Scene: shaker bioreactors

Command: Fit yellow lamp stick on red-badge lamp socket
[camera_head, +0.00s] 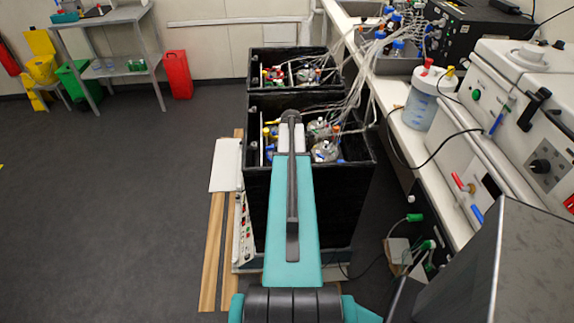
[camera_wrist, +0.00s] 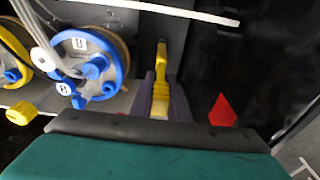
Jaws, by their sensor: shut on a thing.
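In the wrist view my gripper (camera_wrist: 161,98) is shut on the yellow lamp stick (camera_wrist: 161,80), whose ribbed yellow part shows between the two dark fingers and whose thinner end points up the picture. A red badge (camera_wrist: 222,112) shows just right of the fingers, on a dark surface. The lamp socket itself cannot be made out; the gripper's body hides the area below. In the head view my arm reaches over the nearer black shaker box (camera_head: 350,205) and hides the gripper and the stick.
A blue-capped vessel (camera_wrist: 88,62) stands close left of the stick, with a yellow-capped vessel (camera_wrist: 8,58) and a loose-looking yellow knob (camera_wrist: 20,113) farther left. A second black box (camera_head: 290,95) stands behind.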

